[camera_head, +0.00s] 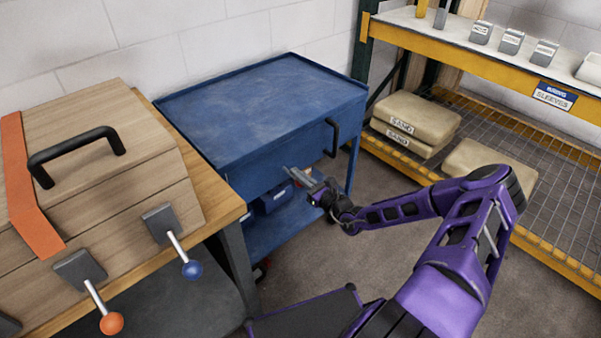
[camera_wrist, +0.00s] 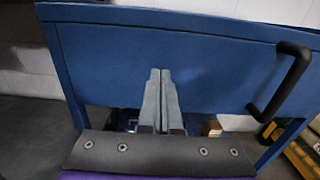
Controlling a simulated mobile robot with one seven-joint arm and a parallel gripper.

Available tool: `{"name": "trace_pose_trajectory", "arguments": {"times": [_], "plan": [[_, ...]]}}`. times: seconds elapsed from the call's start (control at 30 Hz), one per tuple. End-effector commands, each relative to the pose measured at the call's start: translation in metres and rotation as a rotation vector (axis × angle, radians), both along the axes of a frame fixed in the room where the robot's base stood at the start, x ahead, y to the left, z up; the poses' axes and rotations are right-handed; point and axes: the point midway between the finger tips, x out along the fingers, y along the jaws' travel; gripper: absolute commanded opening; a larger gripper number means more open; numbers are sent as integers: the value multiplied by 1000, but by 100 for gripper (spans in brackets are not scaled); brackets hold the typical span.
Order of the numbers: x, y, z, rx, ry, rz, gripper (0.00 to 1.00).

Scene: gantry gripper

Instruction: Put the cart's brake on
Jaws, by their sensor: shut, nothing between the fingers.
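The blue cart (camera_head: 262,105) stands against the white wall, with a black handle (camera_head: 333,138) on its right side; its side panel (camera_wrist: 215,68) and handle (camera_wrist: 283,80) also show in the wrist view. A dark wheel with a bit of red (camera_head: 261,270) shows low at the cart's front left, partly hidden by the bench. I cannot make out a brake pedal. My gripper (camera_head: 296,177) is shut and empty in front of the cart's near side, left of the handle. Its closed fingers (camera_wrist: 160,73) point at the panel; I cannot tell whether they touch it.
At left, a wooden workbench (camera_head: 228,205) bears a wooden chest (camera_head: 100,150) with levers ending in a blue knob (camera_head: 192,270) and an orange knob (camera_head: 111,323). At right, a yellow shelf rack (camera_head: 455,55) holds sand bags (camera_head: 418,115). Dark floor (camera_head: 330,255) lies clear before the cart.

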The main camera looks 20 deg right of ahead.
Motion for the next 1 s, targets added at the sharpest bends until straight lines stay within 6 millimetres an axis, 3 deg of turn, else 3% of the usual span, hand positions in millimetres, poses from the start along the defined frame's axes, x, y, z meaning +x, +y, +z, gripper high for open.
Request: {"name": "trace_pose_trajectory", "arguments": {"times": [0.03, 0.57, 1.0], "plan": [[0, 0, -6, 0, 0, 0, 0], [-22, -9, 10, -1, 0, -1, 0], [-77, -32, 9, 0, -1, -2, 0]]}}
